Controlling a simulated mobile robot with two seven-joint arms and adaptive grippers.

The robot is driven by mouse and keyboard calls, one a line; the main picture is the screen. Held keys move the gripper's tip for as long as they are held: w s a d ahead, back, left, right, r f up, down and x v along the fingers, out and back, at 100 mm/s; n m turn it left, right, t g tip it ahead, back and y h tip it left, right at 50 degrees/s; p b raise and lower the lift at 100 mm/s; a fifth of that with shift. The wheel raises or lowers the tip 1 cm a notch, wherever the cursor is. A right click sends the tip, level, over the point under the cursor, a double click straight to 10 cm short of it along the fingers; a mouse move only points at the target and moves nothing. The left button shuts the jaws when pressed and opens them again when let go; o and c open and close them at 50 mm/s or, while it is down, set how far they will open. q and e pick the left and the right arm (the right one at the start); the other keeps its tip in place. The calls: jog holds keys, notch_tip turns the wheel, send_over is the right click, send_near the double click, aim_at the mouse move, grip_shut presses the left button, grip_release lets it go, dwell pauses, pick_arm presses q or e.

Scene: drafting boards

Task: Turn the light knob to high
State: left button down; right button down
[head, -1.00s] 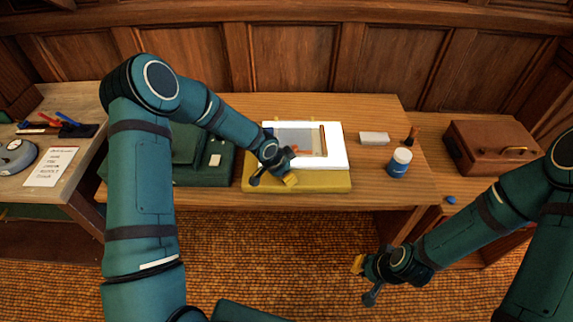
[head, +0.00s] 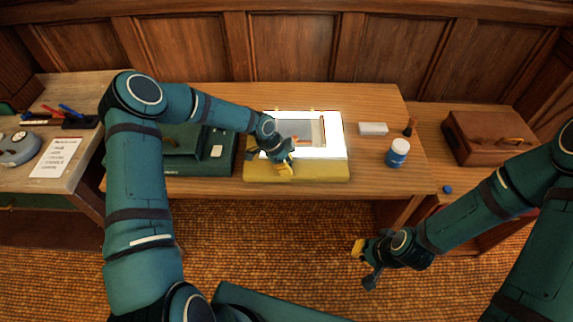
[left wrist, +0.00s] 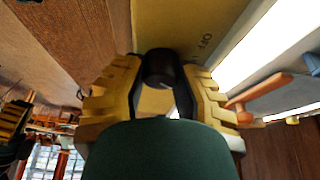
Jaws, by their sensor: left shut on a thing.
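The yellow light box (head: 325,171) stands on the middle desk, with its glowing white panel (head: 335,146) on top. My left gripper (head: 284,168) is at the box's front left edge. In the left wrist view its yellow fingers (left wrist: 170,85) are shut on the black light knob (left wrist: 160,68), one on each side. An "OFF" label shows on the yellow face beside the knob. The knob's exact setting cannot be told. My right gripper (head: 362,265) is open and empty, in front of the desk and over the floor.
A green case (head: 175,158) stands left of the light box. A white block (head: 373,129), a blue and white jar (head: 398,152) and a small brush (head: 410,127) are to its right. A brown case (head: 487,138) stands at the far right. A sheet and some framed pieces lie on the panel.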

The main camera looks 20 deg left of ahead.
pick_arm(q)
jog(key=shift+s+d+f, duration=0.1)
jog(key=c, duration=0.6)
grip_release()
jog(key=shift+c, duration=0.2)
jog(key=shift+w+r, duration=0.2)
